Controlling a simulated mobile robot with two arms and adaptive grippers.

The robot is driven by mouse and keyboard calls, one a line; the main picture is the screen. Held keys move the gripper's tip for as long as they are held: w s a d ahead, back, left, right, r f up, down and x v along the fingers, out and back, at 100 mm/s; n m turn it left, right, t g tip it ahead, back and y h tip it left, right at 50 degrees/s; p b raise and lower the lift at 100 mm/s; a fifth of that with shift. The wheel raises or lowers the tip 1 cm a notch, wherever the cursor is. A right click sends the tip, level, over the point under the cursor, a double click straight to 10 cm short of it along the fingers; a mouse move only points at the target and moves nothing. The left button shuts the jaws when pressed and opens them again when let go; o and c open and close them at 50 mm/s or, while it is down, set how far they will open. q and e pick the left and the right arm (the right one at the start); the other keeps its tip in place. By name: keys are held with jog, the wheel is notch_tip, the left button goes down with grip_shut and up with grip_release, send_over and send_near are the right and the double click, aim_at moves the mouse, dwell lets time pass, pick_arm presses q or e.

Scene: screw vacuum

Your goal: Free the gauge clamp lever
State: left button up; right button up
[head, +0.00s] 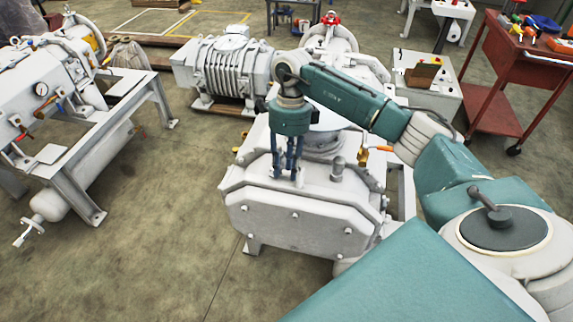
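My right gripper (286,174) hangs fingers down over the front top of the grey pump housing (295,215). Its dark blue fingers stand apart with a gap between them, and I see nothing held. An orange-handled lever (380,149) with brass fittings sits at the pump's right side, to the right of the gripper. I cannot tell which lever is the gauge clamp lever. My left gripper is out of view.
A ribbed grey pump (222,68) stands behind on a pallet. A red tool cart (520,70) is at the upper right. A grey steel frame (85,140) carries the left machine. The floor between it and the pump housing is clear.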

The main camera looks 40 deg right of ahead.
grip_shut()
